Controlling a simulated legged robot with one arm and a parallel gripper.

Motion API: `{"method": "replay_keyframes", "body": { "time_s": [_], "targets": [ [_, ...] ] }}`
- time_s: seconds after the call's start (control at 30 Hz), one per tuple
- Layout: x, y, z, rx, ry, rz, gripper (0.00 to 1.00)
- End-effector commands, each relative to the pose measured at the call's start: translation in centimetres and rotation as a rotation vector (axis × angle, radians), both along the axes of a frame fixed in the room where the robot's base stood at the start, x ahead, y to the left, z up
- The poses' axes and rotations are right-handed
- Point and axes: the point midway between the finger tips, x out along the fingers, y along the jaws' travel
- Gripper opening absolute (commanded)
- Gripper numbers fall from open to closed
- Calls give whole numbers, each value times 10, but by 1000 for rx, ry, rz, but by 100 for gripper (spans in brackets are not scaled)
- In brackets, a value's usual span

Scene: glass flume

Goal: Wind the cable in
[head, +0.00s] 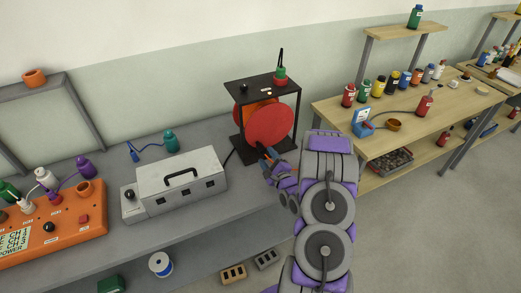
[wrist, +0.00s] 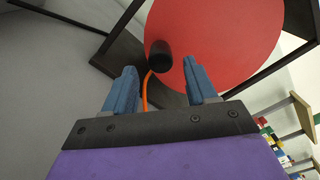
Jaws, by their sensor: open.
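The cable reel is a red disc (head: 270,125) in a black frame (head: 238,148) on the grey bench; the red disc also fills the upper wrist view (wrist: 225,40). A black cylindrical knob (wrist: 160,55) stands out near the disc's lower left edge. A thin orange strand (wrist: 146,92) runs down from beside the knob; I cannot tell where it ends. My gripper (head: 268,153) is at the reel's lower front. In the wrist view my gripper (wrist: 160,68) is open, its blue fingers either side of the knob, with no contact visible.
A grey metal box with a black handle (head: 180,178) stands left of the reel. An orange control panel (head: 55,235) is further left. A wooden bench with several bottles (head: 420,110) is at right.

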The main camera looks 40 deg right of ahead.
Motion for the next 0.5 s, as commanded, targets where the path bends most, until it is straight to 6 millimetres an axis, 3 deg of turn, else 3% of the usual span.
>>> {"method": "replay_keyframes", "body": {
  "time_s": [0.2,0.5],
  "targets": [
    [39,-6,0,-4,-3,2,57],
    [64,-14,1,-2,-3,-1,57]
  ]
}}
